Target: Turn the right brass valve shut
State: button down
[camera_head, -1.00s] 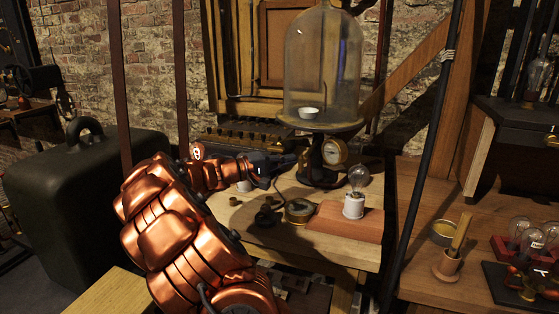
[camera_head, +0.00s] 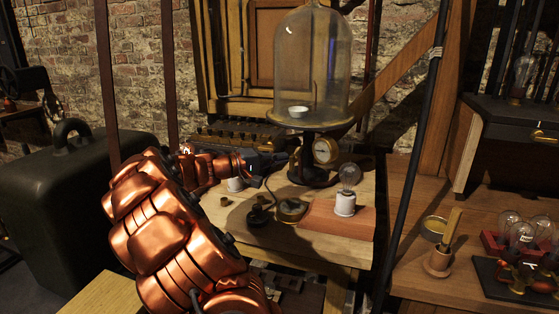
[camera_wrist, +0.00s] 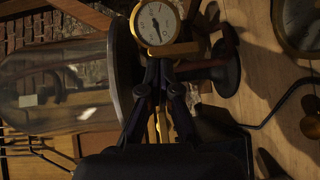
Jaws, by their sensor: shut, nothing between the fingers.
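The bell jar (camera_head: 313,60) stands upright on a round plate above a dark pump stand (camera_head: 312,172) with a round gauge (camera_head: 325,150). The wrist view is turned sideways, with the jar (camera_wrist: 62,85) at left and the gauge (camera_wrist: 156,23) at top. My gripper (camera_head: 285,160) is at the left side of the stand, below the plate. In the wrist view its fingers (camera_wrist: 163,75) are together and empty, pointing at the stand just below the gauge. I cannot clearly make out the right brass valve; my fingers hide part of the stand.
A lamp bulb on a white socket (camera_head: 345,203) stands on a red-brown board, right of a round brass instrument (camera_head: 291,210). A dark pole (camera_head: 412,165) rises at right. A dark case (camera_head: 62,215) stands at left.

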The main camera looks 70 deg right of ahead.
aim_at(293, 157)
jog(key=shift+s+m+t+b, duration=0.15)
jog(key=shift+m+t+b, duration=0.15)
jog(key=shift+m, duration=0.1)
jog(key=s+m+t+y+b, duration=0.1)
jog(key=m+t+b, duration=0.1)
jog(key=s+r+m+t+y+b, duration=0.1)
jog(key=m+t+b, duration=0.1)
jog(key=t+b, duration=0.1)
jog(key=s+m+t+y+b, duration=0.1)
jog(key=t+y+b, duration=0.1)
jog(key=t, duration=0.1)
jog(key=shift+s+d+r+m, duration=0.1)
jog(key=shift+r+m, duration=0.15)
jog(key=shift+m, duration=0.15)
jog(key=shift+s+d+m+t+b, duration=0.1)
jog(key=shift+s+m+t+b, duration=0.3)
jog(key=shift+t+b, duration=0.4)
jog(key=shift+s+m+t+b, duration=0.2)
jog(key=shift+m+t+b, duration=0.3)
jog(key=shift+t+b, duration=0.3)
jog(key=shift+r, duration=0.15)
